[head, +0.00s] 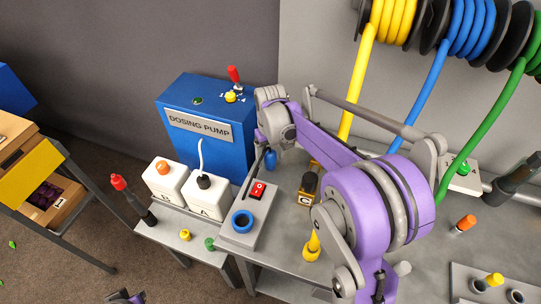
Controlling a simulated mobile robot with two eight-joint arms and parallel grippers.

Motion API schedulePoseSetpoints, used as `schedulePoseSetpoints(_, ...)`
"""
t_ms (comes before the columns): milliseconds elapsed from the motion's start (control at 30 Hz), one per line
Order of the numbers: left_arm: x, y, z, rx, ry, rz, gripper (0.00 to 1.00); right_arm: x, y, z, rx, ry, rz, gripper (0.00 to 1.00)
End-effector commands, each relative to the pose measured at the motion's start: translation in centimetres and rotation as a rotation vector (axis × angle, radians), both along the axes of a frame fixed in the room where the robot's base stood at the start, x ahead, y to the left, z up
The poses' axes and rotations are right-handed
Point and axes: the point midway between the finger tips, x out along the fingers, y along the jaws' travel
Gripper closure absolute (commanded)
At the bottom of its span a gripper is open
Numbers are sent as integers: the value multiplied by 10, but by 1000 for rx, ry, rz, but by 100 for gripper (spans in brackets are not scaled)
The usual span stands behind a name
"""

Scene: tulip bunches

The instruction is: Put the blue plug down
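A small blue piece, which looks like the blue plug (270,158), shows just below my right wrist, by the right side of the blue pump box. My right gripper (262,150) reaches in from the lower right over the grey bench. Its fingers are small and partly hidden, so I cannot tell whether they hold the blue piece or are only beside it. A blue ring-shaped socket (242,221) sits on a grey block with a red switch (258,190). A blue hose (432,70) runs from its reel down behind my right arm. Only a tip of my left gripper (125,298) shows at the bottom edge.
The blue dosing pump box (205,125) stands behind two white containers (204,192) on a low side table. A yellow plug (312,247) is on the grey bench (420,260). Yellow and green hoses (490,125) hang nearby. A wooden drawer unit (40,175) stands at left.

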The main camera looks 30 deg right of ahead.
Motion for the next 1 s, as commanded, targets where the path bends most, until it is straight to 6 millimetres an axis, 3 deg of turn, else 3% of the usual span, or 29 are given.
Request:
schedulePoseSetpoints(233, 0, 0, 1, 0, -1, 0, 100, 0, 0, 2, 0, 0, 0, 22)
schedulePoseSetpoints(367, 1, 0, 3, 0, -2, 0, 100, 0, 0, 12, 0, 0, 0, 22)
schedulePoseSetpoints(800, 3, 0, 8, 0, -5, 0, 100, 0, 0, 100, 0, 0, 0, 22)
schedulePoseSetpoints(1000, 3, 0, 9, 0, -6, 0, 100, 0, 0, 121, 0, 0, 0, 22)
